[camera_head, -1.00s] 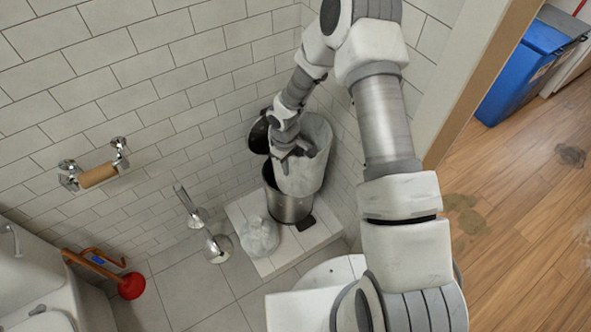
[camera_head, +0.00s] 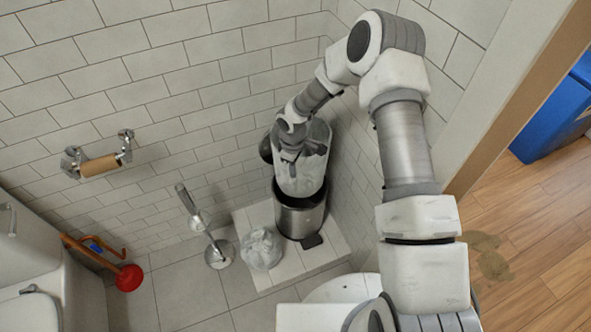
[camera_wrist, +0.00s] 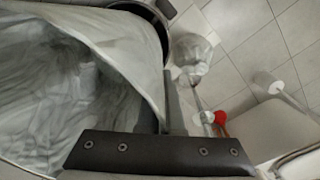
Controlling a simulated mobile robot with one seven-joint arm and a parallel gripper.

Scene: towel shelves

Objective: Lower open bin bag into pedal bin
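A grey-white open bin bag (camera_head: 297,181) hangs from my gripper (camera_head: 291,153) above the metal pedal bin (camera_head: 300,219) in the head view. The bag's lower end overlaps the bin's dark mouth; I cannot tell how far inside it reaches. The bin's dark lid (camera_head: 265,148) stands raised behind, partly hidden. Its pedal (camera_head: 312,241) shows at the front. In the wrist view the bag (camera_wrist: 60,90) gapes wide at left, its rim running to my finger (camera_wrist: 174,102). My gripper appears shut on this rim. The bin's black rim (camera_wrist: 150,14) shows behind the bag.
The bin stands on a tiled ledge (camera_head: 283,268) in a wall corner. A knotted whitish bag (camera_head: 260,248) sits at its left. A paper holder (camera_head: 98,165) is on the wall.

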